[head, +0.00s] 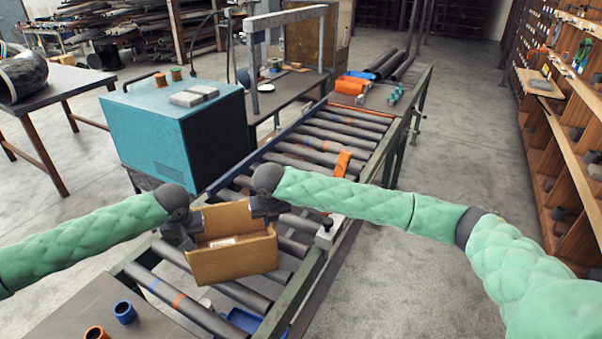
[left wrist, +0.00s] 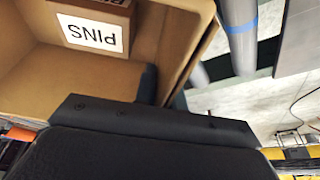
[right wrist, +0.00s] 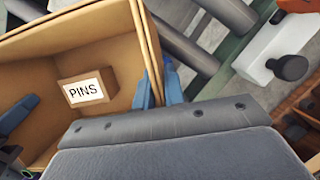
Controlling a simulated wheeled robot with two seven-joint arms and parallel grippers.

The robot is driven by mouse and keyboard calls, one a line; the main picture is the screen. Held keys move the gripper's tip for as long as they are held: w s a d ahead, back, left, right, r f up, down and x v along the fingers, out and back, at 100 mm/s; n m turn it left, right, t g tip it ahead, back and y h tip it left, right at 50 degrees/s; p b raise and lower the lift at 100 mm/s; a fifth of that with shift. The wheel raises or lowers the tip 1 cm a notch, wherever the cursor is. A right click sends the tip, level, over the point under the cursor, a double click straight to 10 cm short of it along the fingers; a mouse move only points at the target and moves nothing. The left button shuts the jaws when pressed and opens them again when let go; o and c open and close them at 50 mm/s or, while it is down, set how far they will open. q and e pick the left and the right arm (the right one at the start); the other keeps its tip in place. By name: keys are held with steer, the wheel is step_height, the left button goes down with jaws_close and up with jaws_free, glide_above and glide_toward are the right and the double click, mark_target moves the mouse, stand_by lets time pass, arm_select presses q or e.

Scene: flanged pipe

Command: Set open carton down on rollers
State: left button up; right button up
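The open brown carton (head: 232,262) is over the near part of the roller conveyor (head: 172,292), its top open. I cannot tell whether its base touches the rollers. A small box labelled PINS (right wrist: 84,90) lies inside; it also shows in the left wrist view (left wrist: 92,30). My left gripper (head: 186,238) is shut on the carton's left wall, one finger inside and one outside. My right gripper (head: 268,208) is shut on the opposite wall, its blue fingers (right wrist: 160,88) on either side of the cardboard.
A teal machine (head: 180,125) stands left of the conveyor. An orange piece (head: 342,163) is on the conveyor's right rail, beyond the carton. A table with blue and orange rings (head: 124,312) is at the near left. The rollers farther back (head: 335,135) are mostly clear.

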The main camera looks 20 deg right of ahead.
arm_select(q)
steer(key=shift+o, duration=1.1)
steer(key=shift+s+r, duration=0.1)
arm_select(e)
steer(key=shift+o, duration=1.1)
steer(key=shift+s+r, duration=0.1)
arm_select(q)
steer(key=shift+r, duration=0.1)
steer(key=v, duration=1.1)
steer(key=shift+s+r, duration=0.1)
steer(key=shift+r, duration=0.2)
arm_select(e)
steer(key=v, duration=1.2)
